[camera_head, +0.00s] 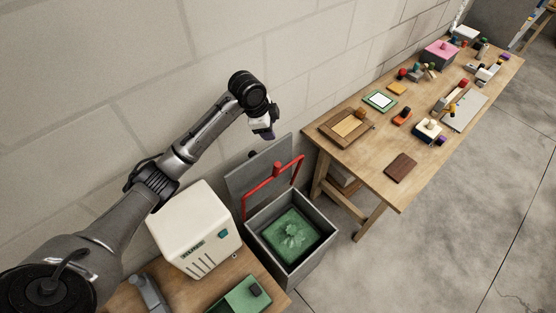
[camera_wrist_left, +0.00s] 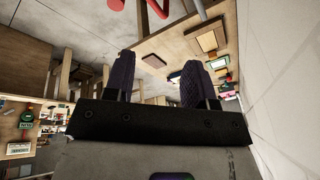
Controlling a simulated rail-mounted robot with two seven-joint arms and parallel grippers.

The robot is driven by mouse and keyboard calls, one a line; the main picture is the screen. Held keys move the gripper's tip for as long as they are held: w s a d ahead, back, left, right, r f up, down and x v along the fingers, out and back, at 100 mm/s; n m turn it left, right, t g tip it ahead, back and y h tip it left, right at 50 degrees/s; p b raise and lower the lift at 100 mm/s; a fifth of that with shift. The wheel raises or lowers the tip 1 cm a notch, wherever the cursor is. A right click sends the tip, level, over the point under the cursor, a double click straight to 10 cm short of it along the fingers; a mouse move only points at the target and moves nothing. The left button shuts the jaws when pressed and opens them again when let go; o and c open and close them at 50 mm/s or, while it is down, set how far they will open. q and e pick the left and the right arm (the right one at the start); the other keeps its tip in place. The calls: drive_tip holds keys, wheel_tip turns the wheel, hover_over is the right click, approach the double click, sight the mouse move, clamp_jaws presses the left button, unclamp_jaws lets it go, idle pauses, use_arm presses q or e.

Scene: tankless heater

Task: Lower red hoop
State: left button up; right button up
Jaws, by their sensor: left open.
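The red hoop (camera_head: 257,184) stands raised over the grey box (camera_head: 326,224), with a red knob at the middle of its top bar. Part of the red hoop (camera_wrist_left: 158,8) shows at the top edge of the left wrist view. The box's grey lid (camera_head: 247,177) is open, tilted up behind the hoop. A green piece (camera_head: 290,236) lies inside the box. My left gripper (camera_head: 266,133) is above the hoop's top bar and apart from it. In the left wrist view its dark fingers (camera_wrist_left: 158,77) are spread and empty. My right gripper is not in view.
A white appliance (camera_head: 196,232) stands left of the box on a wooden bench, with a green tray (camera_head: 240,297) in front. A long wooden table (camera_head: 372,165) with several small objects is at right. The block wall (camera_head: 90,110) is close behind my left arm.

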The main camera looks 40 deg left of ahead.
sight(277, 167)
use_arm(q)
drive_tip(key=d+f+m+g+h, duration=0.1)
drive_tip(key=f+m, duration=0.1)
drive_tip(key=f, duration=0.3)
drive_tip(key=s+d+f+m+g+h, duration=0.1)
drive_tip(key=d+f+m, duration=0.1)
drive_tip(key=f, duration=0.3)
drive_tip(key=d+f+m+g+h, duration=0.1)
drive_tip(key=f+m, duration=0.2)
drive_tip(key=f, duration=0.2)
drive_tip(key=shift+s+d+p, duration=0.3)
drive_tip(key=shift+s+p, duration=0.05)
drive_tip(key=shift+p, duration=0.05)
drive_tip(key=shift+c, duration=0.2)
clamp_jaws()
